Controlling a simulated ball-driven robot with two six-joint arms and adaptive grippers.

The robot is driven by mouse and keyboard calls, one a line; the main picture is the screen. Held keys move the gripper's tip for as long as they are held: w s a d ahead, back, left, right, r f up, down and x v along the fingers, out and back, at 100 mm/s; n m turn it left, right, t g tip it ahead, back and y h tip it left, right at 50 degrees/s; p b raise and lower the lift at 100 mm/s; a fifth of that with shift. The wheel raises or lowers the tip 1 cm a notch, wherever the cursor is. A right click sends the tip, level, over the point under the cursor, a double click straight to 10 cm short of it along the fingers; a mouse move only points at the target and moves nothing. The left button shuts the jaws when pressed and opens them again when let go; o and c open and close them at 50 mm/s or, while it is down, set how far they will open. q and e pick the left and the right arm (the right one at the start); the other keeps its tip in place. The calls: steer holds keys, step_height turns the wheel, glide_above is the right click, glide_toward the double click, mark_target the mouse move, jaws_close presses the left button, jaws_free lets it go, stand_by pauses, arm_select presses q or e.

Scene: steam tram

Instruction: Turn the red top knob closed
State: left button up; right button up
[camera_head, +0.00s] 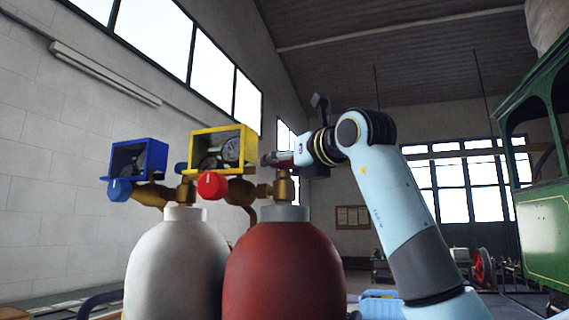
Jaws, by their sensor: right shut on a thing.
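A red gas cylinder (284,275) stands at the centre with a brass valve (284,188) on its neck. The red top knob (284,155) sits at the top of this valve, mostly hidden by my right gripper. My right gripper (278,159) comes in from the right and is shut on the top knob. A separate red round knob (212,185) with a white mark is on the front of the regulator, left of the valve and apart from my gripper. My left gripper is not in view.
A white cylinder (176,265) stands close at the left with a blue front knob (120,190) and a blue gauge box (139,160). A yellow gauge box (223,148) sits just left of my gripper. A green tram (545,230) is at the right.

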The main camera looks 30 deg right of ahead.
steer(key=o, duration=1.2)
steer(key=shift+s+d, duration=0.2)
steer(key=shift+s, duration=2.8)
steer(key=shift+s+d, duration=0.15)
steer(key=shift+s, duration=2.85)
